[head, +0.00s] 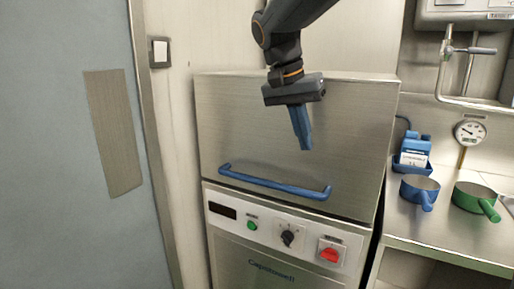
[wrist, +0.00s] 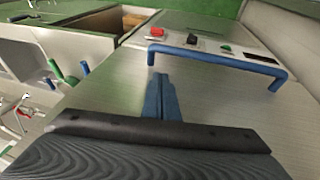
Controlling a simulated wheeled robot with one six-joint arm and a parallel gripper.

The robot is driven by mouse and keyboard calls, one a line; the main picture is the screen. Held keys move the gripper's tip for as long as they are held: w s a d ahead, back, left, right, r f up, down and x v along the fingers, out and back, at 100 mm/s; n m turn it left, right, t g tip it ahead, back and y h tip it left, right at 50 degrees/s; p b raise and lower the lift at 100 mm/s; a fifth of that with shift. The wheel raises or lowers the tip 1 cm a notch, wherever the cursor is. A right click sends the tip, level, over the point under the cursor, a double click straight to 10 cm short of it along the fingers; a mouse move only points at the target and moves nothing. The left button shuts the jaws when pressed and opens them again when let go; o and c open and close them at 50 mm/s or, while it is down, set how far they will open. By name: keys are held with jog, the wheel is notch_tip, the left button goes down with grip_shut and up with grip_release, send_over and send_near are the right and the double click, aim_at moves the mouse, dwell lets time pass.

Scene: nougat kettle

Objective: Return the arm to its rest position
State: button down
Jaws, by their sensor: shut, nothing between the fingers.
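My arm comes in from the top of the head view. My gripper (head: 306,148) has blue fingers that point down and are closed together with nothing between them. It hangs in front of the upper steel face of the machine (head: 240,125), above the blue bar handle (head: 275,183). In the wrist view my gripper (wrist: 160,78) shows its two blue fingers side by side, apart from the blue handle (wrist: 215,58) by a small gap in the picture. I cannot tell how far the fingertips are from the steel face.
The control panel (head: 270,226) has a green button, a black knob and a red switch. At right, a steel counter (head: 425,235) holds a blue pan (head: 416,188), a green pan (head: 470,196) and a blue container (head: 414,158). A dial gauge (head: 469,132) is behind. A grey door (head: 60,200) stands left.

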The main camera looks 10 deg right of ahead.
jog(key=s+f+n+y, duration=0.2)
jog(key=s+f+n, duration=0.1)
jog(key=s+f, duration=0.6)
jog(key=s+f+n+g+y, duration=0.1)
jog(key=s+f+n, duration=0.3)
jog(key=s+f, duration=0.5)
notch_tip(320, 180, down, 8)
jog(key=shift+s+r+n+y+p, duration=0.1)
jog(key=shift+s+n+y+p, duration=0.2)
jog(key=shift+s+y+p, duration=0.1)
